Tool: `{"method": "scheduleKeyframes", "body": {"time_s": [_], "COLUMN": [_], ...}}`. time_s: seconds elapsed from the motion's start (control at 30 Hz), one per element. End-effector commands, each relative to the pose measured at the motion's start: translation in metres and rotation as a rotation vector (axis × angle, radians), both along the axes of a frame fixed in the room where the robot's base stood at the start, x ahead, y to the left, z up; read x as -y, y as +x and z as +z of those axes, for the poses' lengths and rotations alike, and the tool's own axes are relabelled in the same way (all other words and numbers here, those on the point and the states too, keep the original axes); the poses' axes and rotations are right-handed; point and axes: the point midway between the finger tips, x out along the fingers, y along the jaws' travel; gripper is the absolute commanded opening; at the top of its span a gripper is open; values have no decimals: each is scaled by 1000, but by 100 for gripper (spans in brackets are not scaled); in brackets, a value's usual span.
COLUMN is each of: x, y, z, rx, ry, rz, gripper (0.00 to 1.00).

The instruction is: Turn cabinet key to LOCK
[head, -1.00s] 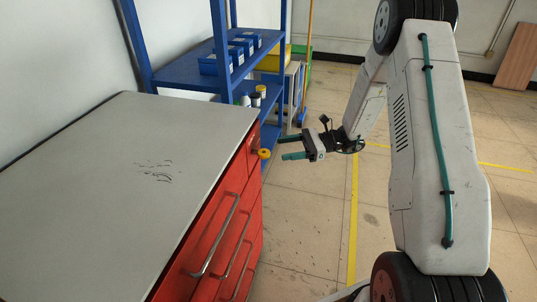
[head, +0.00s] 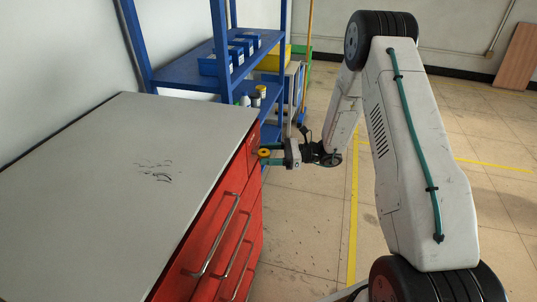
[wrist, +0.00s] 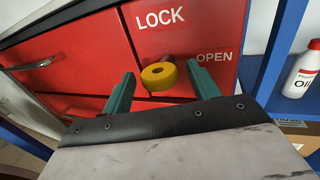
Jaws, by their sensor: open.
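The red cabinet (head: 223,222) with a grey top stands at the left in the head view. Its yellow round key (wrist: 159,75) sticks out of the front panel in the wrist view, with white LOCK lettering (wrist: 160,18) above it and OPEN lettering (wrist: 214,57) to its right. The key also shows in the head view (head: 264,153). My gripper (wrist: 160,88) is open, with one green finger on each side of the key. A gap shows between each finger and the key, so it is not gripped. Whether the fingers reach past the key's head is unclear.
Metal drawer handles (head: 216,235) stick out from the cabinet front. A blue shelf (head: 190,72) with small blue bins stands behind the cabinet. An oil bottle (wrist: 304,76) stands on a shelf at the right in the wrist view.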

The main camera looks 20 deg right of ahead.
Motion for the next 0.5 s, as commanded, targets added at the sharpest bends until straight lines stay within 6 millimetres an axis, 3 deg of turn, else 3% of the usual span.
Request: {"method": "scheduleKeyframes", "body": {"time_s": [0.13,0.3,0.5], "x": [0,0,0], "y": [0,0,0], "z": [0,0,0], "rx": [0,0,4], "ry": [0,0,-3], "rz": [0,0,0], "gripper": [60,15,15]}}
